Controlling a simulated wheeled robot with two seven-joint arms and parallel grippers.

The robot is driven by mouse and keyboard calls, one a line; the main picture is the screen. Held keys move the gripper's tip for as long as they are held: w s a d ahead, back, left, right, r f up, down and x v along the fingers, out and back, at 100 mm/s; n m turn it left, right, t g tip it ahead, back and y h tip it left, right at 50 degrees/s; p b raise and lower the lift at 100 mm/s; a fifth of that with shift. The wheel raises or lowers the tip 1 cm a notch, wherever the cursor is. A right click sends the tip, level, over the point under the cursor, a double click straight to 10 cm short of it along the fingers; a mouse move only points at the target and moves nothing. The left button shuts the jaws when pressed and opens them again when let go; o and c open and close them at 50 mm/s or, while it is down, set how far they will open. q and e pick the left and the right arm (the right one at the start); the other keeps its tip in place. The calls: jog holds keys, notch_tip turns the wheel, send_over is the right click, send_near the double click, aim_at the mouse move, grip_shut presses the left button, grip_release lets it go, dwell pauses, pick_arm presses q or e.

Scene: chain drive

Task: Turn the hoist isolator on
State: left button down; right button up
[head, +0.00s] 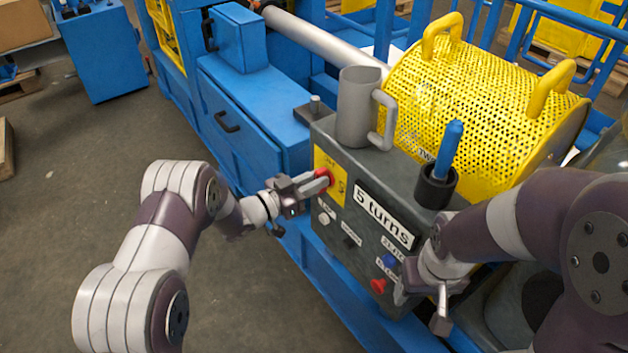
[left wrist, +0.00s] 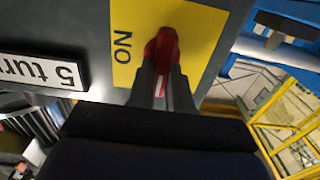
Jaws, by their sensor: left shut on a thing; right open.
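The hoist isolator is a red handle (left wrist: 163,48) on a yellow plate (left wrist: 200,40) that carries the word "ON". In the head view the red handle (head: 325,176) sits at the left of the dark control box's front face. My left gripper (head: 318,182) reaches in from the left and is shut on the red handle. In the left wrist view the fingers (left wrist: 160,85) close around it and hide its lower part. My right gripper (head: 440,305) is open at the right end of the box front, near a red knob (head: 378,286). Its fingers are partly hidden.
The control box (head: 350,165) has a "5 turns" label (head: 384,216) and a blue button (head: 389,261). A grey mug (head: 357,105) and a blue-handled tool in a black cup (head: 437,185) stand on top. A yellow perforated guard (head: 470,100) rises behind.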

pick_arm(q)
jog(key=m+b, duration=0.3)
jog(key=m, duration=0.2)
jog(key=m+b, duration=0.4)
jog(key=m, duration=0.1)
jog(key=f+m+b, duration=0.1)
jog(key=m+b, duration=0.2)
jog(key=m, duration=0.1)
jog(key=shift+s+d+m+b, duration=0.3)
jog(key=shift+s+d+m, duration=0.05)
jog(key=shift+s+m, duration=0.05)
jog(key=shift+m+b, duration=1.6)
jog(key=shift+b, duration=0.05)
jog(key=shift+r, duration=0.1)
jog(key=c, duration=1)
grip_release()
jog(key=shift+d, duration=0.1)
jog(key=shift+c, duration=0.2)
